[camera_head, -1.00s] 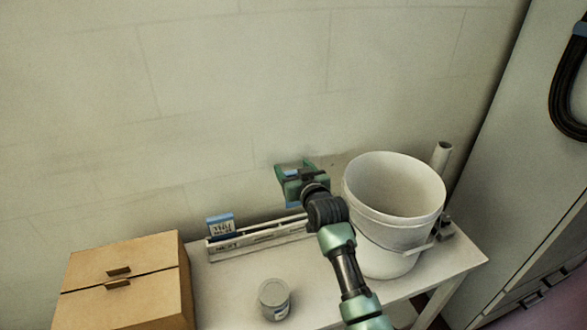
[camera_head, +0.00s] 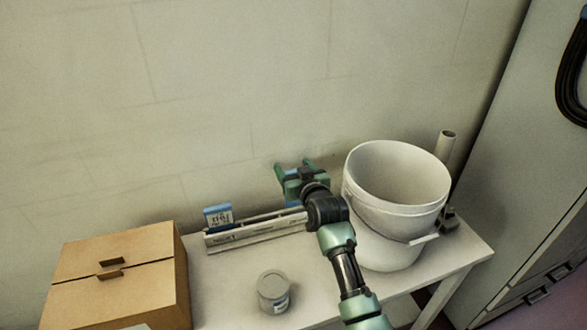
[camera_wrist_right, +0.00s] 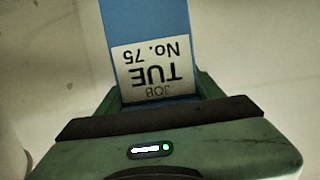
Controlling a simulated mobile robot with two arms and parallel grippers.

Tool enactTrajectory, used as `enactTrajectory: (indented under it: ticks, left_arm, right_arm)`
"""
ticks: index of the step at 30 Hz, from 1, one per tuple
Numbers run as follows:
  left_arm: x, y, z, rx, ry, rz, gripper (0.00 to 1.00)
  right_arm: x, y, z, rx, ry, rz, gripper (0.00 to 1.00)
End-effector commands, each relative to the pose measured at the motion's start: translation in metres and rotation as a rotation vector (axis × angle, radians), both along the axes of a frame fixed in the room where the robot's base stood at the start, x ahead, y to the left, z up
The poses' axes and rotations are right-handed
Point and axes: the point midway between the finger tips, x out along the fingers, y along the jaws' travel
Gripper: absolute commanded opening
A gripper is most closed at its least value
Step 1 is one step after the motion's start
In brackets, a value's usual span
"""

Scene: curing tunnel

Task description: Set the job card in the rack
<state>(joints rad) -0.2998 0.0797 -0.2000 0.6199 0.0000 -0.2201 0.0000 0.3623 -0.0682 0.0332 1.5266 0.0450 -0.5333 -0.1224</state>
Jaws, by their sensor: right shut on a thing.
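The job card (camera_wrist_right: 148,20) is blue with a white label reading "JOB TUE No. 75", upside down in the right wrist view. My right gripper (camera_head: 295,169) is shut on it, close to the wall. In the head view the gripper mostly hides this card. The rack (camera_head: 240,238) is a long, low, pale holder on the table, and its right end runs behind my right gripper and arm. Another blue card (camera_head: 218,214) with a white label stands upright at the rack's left end. I cannot tell whether the held card touches the rack. My left gripper is not in view.
A cardboard box (camera_head: 115,285) stands left of the rack. A lidded tin (camera_head: 273,291) sits in front of it. A large white bucket (camera_head: 400,200) stands just right of my right arm, with an upright tube (camera_head: 445,146) behind it. The table (camera_head: 225,285) is bare around the tin.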

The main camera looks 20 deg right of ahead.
Motion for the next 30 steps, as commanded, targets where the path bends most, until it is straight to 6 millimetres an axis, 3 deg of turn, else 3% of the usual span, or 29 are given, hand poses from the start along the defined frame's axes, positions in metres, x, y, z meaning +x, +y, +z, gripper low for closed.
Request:
enactTrajectory:
  ticks: [11, 30]
  left_arm:
    - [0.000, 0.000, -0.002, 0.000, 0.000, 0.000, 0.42]
    - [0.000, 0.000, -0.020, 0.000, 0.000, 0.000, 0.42]
  right_arm:
    - [0.000, 0.000, -0.003, 0.000, 0.000, 0.000, 0.18]
    - [0.000, 0.000, -0.035, -0.001, 0.000, 0.000, 0.18]
